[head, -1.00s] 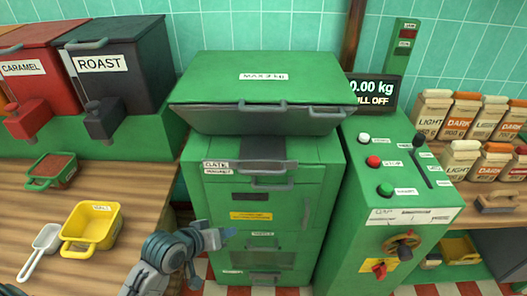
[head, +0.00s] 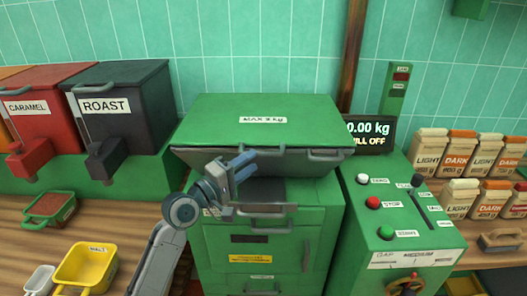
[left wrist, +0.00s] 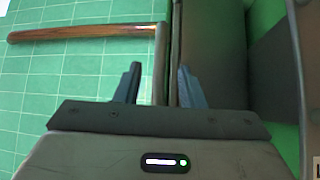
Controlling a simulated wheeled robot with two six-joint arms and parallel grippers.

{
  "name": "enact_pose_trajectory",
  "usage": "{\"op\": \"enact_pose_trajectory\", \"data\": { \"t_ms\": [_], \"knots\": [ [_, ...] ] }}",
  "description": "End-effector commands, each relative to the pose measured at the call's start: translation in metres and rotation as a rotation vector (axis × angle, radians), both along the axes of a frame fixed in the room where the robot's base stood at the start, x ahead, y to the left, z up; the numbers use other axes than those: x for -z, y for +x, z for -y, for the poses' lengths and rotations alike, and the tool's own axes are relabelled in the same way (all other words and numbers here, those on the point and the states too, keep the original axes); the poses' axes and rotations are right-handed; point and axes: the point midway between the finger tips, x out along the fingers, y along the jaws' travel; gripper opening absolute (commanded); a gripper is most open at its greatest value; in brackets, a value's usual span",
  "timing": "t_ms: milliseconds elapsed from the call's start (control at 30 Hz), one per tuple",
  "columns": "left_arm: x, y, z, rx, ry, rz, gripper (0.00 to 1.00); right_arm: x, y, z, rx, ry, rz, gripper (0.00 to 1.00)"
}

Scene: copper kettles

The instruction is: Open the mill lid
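My right gripper is not in view.
A control box (head: 400,215) with buttons stands close on the right, with a 0.00 kg display (head: 368,133) behind it. Dark ROAST (head: 120,110) and red CARAMEL bins stand left. A yellow scoop (head: 85,268) lies on the wooden counter. Coffee bags (head: 460,155) stand far right.

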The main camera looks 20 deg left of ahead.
Motion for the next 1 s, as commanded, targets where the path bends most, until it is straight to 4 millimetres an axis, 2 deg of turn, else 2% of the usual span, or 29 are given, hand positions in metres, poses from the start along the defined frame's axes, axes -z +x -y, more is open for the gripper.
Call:
{"op": "enact_pose_trajectory", "data": {
  "t_ms": [100,300,500,733,900,1000],
  "knots": [
    [-0.006,0.019,0.011,0.001,-0.005,-0.001,0.36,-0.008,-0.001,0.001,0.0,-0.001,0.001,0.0],
    [-0.008,0.042,0.024,0.0,-0.001,-0.002,0.36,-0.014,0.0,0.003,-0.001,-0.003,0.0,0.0],
    [-0.007,0.05,0.028,0.001,0.002,-0.001,0.36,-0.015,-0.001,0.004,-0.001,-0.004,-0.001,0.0],
    [-0.007,0.05,0.028,0.0,0.003,-0.001,0.36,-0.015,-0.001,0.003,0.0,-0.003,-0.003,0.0],
    [-0.007,0.05,0.028,0.0,0.003,-0.001,0.03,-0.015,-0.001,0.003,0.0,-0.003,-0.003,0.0],
    [-0.007,0.05,0.028,0.0,0.003,-0.001,0.0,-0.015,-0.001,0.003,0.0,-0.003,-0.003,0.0]
  ]
}}
